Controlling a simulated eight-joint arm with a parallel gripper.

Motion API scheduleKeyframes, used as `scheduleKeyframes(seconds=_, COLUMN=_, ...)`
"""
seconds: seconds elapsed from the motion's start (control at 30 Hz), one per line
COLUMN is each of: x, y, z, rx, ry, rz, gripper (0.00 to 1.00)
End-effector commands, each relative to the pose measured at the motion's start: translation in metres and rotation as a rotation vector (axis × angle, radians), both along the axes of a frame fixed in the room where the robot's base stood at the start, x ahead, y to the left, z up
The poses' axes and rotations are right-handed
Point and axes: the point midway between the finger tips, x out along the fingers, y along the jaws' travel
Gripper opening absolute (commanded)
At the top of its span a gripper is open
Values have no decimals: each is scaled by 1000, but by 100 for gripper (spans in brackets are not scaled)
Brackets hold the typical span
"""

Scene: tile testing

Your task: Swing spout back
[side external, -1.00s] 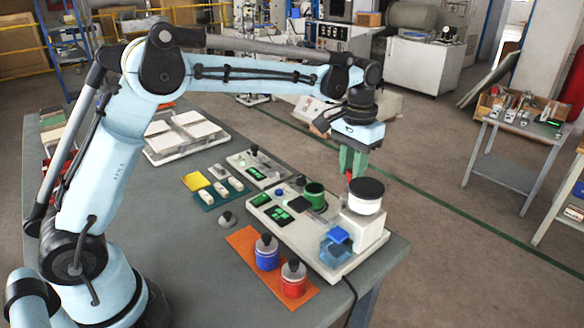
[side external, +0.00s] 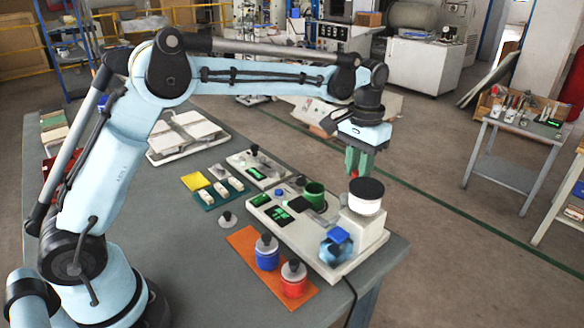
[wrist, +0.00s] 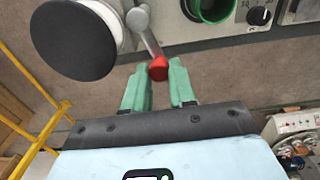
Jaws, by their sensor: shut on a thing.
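A grey spout arm (wrist: 149,38) with a red knob (wrist: 158,67) shows in the wrist view. It runs from a round grey pivot beside the black-lidded white pot to my gripper. My gripper (wrist: 157,76) has green fingers, one on each side of the red knob, and is shut on it. In the side view my gripper (side external: 356,172) is low behind the white pot (side external: 366,204) of the tester, at the tester's far edge. Most of the spout arm is hidden there by the pot and the fingers.
The pale tester (side external: 378,238) stands near the table's right corner, with a green cup (side external: 314,193) and a blue part (side external: 337,240). An orange mat (side external: 245,240) holds blue and red containers in front. Grey table (side external: 190,260) is bare at front left.

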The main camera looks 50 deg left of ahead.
Motion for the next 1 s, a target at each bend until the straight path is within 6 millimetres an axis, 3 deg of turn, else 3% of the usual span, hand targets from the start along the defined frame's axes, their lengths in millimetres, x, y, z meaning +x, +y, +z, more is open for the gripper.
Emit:
scheduleKeyframes(seconds=0.4, x=2, y=-17, z=0, rx=-3, ry=1, rz=-2, gripper=3)
scheduleKeyframes(seconds=0.83, x=2, y=-19, z=0, rx=-5, ry=1, rz=-3, gripper=3)
scheduleKeyframes(seconds=0.87, x=2, y=-19, z=0, rx=-5, ry=1, rz=-3, gripper=26)
scheduleKeyframes(seconds=1.0, x=2, y=-18, z=0, rx=-4, ry=1, rz=-3, gripper=48)
